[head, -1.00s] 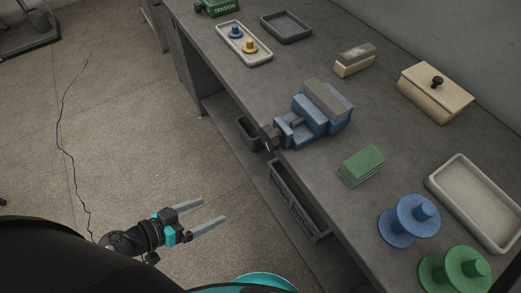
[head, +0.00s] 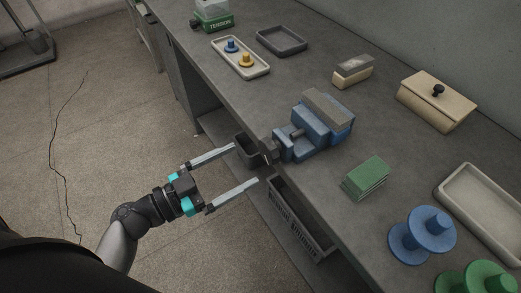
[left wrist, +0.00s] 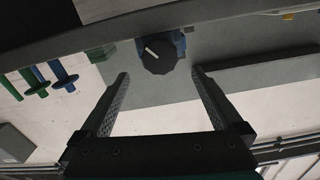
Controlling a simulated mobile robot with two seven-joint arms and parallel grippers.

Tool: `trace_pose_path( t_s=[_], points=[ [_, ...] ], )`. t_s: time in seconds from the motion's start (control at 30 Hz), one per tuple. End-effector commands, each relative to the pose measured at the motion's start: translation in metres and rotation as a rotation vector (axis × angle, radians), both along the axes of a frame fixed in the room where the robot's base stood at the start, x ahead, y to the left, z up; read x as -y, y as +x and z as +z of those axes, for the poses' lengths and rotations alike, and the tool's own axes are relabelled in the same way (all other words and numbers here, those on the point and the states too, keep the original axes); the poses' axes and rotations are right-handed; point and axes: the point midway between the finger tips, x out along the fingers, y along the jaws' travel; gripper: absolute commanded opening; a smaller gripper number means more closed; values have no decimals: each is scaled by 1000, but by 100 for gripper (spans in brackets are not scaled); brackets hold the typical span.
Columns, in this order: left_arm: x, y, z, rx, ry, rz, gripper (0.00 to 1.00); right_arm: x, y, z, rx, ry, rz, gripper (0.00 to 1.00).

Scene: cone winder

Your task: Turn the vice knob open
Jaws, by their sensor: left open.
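A blue vice (head: 318,132) with a grey block on top is at the bench's front edge. Its dark round knob (head: 267,158) sticks out over the edge towards my left gripper. In the left wrist view the knob (left wrist: 158,60) shows a pale line on its face. My left gripper (head: 246,164) is open and empty, its fingers pointing at the knob. In the left wrist view, the knob appears ahead, between the two fingertips (left wrist: 160,73). The fingers look apart from it. My right gripper is not in view.
On the bench are a green block stack (head: 367,178), a blue spool (head: 422,234), a green spool (head: 476,279), a pale tray (head: 449,192) and a lidded box (head: 435,103). A dark bin (head: 248,150) and a crate (head: 300,225) are below the bench edge.

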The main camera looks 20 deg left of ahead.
Motion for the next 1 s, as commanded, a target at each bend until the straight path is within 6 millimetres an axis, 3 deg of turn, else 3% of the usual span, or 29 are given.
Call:
trace_pose_path(
  t_s=[0.1,0.3,0.77,1.0],
  points=[
    [15,21,2,2,-1,0,100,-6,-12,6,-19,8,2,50],
    [32,42,1,-1,0,1,100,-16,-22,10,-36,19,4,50],
    [40,51,-1,-2,0,1,100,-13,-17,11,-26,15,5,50],
    [40,51,-1,-2,0,1,73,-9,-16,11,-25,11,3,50]
  ],
)
